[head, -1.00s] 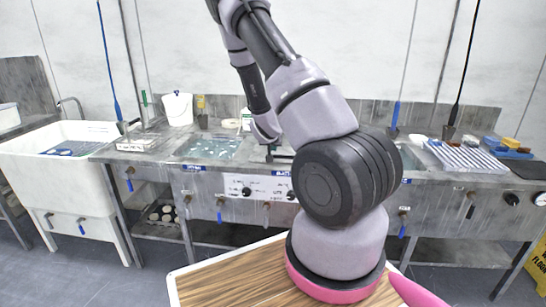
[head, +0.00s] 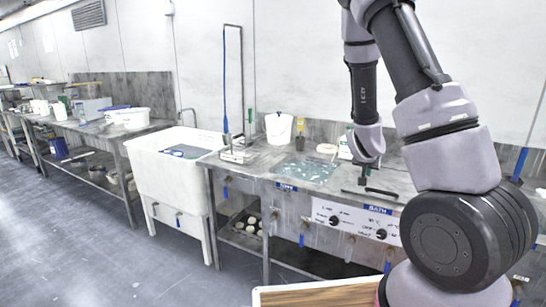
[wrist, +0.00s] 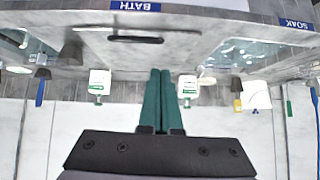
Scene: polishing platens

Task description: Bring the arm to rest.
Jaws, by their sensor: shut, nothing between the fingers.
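My arm reaches in from the upper right of the head view, bent, its wrist hanging over the grey bench (head: 262,160). My gripper (wrist: 160,72) shows in the wrist view as two green fingers side by side and touching, with nothing between them. In the head view my gripper (head: 362,178) is small and dark, low above the bench near the BATH label (head: 378,209); its fingers are hard to make out there.
A clear shallow bath (head: 305,170) is set in the bench left of my gripper. A white bucket (head: 279,128) stands behind it. A white sink (head: 175,165) and another cluttered bench (head: 75,125) lie further left. A dark bar handle (wrist: 135,39) shows in the wrist view. The floor at left is clear.

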